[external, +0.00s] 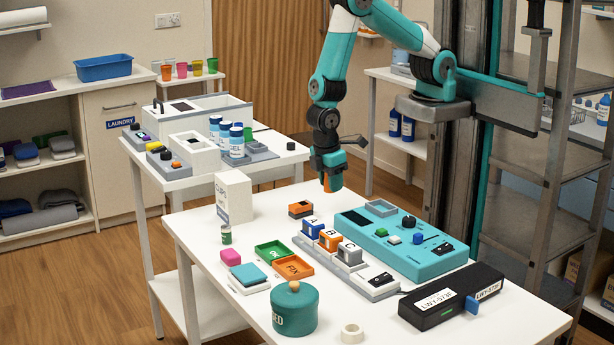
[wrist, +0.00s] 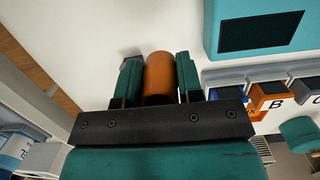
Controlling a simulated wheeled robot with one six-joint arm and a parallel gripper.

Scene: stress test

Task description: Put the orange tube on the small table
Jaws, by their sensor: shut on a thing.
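My gripper (external: 327,172) points down above the far part of the front white table (external: 200,234). It is shut on the orange tube (external: 335,184), which hangs below the fingers, apart from the tabletop. In the wrist view the orange tube (wrist: 159,80) sits between the two teal fingers of my gripper (wrist: 158,82); its near end is hidden by the gripper body. A second white table (external: 190,180) stands behind to the left, and a small stand (external: 190,78) with colored cups is farther back. I cannot tell which one is the small table.
A teal control box (external: 400,245), lettered blocks (external: 330,240), an orange-and-black block (external: 300,209) and a white carton (external: 233,197) occupy the front table. Blue-capped bottles (external: 237,142) stand on the second table. A metal shelf rack (external: 545,170) is at the right.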

